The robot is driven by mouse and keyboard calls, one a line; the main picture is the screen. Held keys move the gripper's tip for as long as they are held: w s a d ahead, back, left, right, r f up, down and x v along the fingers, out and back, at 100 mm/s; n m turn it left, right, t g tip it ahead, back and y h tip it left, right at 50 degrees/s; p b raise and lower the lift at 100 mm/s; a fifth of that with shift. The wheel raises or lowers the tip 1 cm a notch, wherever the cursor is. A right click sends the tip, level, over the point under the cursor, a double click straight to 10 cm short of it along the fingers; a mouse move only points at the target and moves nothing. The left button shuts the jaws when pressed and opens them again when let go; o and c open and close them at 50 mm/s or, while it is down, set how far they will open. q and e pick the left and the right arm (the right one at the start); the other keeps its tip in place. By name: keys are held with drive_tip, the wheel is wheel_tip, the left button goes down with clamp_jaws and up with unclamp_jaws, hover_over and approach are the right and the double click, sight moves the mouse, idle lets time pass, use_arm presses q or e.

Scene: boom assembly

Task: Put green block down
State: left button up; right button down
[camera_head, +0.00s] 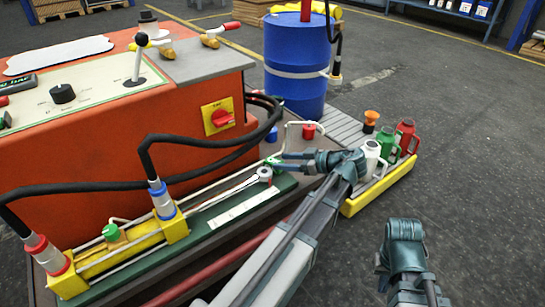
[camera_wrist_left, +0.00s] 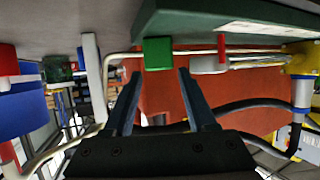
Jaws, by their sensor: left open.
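A green block (camera_wrist_left: 158,53) shows in the left wrist view, just beyond and between my left fingertips. It appears against the edge of the dark green beam (camera_wrist_left: 230,22), by a thin pale pipe. My left gripper (camera_wrist_left: 159,75) is open, a finger on each side below the block, with a gap to both. In the head view, my left gripper (camera_head: 279,163) points left over the beam's far end (camera_head: 285,183); a bit of green shows at its tips, mostly hidden. My right gripper (camera_head: 425,292) is at the bottom right, its fingers cut off or unclear.
Another green block (camera_head: 113,233) sits on the cylinder. The orange machine (camera_head: 120,160) stands left, the blue drum (camera_head: 296,65) behind. A yellow tray (camera_head: 380,191) holds several bottles. Floor at right is clear.

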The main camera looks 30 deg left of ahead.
use_arm(q)
drive_tip(key=shift+p+v, duration=0.5)
drive_tip(key=shift+v, duration=1.65)
drive_tip(key=s+d+m+h+p, duration=0.1)
drive_tip(key=s+d+m+p, duration=0.1)
drive_tip(key=s+d+m+h+p, duration=0.1)
drive_tip(key=d+m+p, duration=0.1)
drive_tip(key=m, duration=0.1)
drive_tip(key=shift+s+d+f+t+h+p, duration=0.15)
drive_tip(key=shift+s+t+h+p, duration=0.15)
drive_tip(key=shift+s+h+p, duration=0.1)
drive_tip(key=s+d+r+m+h+p, duration=0.1)
drive_tip(key=s+d+m+h+p, duration=0.45)
drive_tip(key=d+m, duration=0.3)
drive_tip(key=s+d+m+h+p, duration=0.4)
drive_tip(key=s+d+m, duration=0.3)
drive_tip(key=d+m, duration=0.15)
wheel_tip(320, 180, up, 38)
drive_tip(key=d+p, duration=0.1)
drive_tip(key=p, duration=3.6)
drive_tip(key=shift+s+g+p, duration=0.2)
drive_tip(key=shift+g+p, duration=0.2)
drive_tip(key=shift+d+f, duration=0.1)
drive_tip(key=shift+f, duration=0.05)
drive_tip(key=shift+c, duration=0.2)
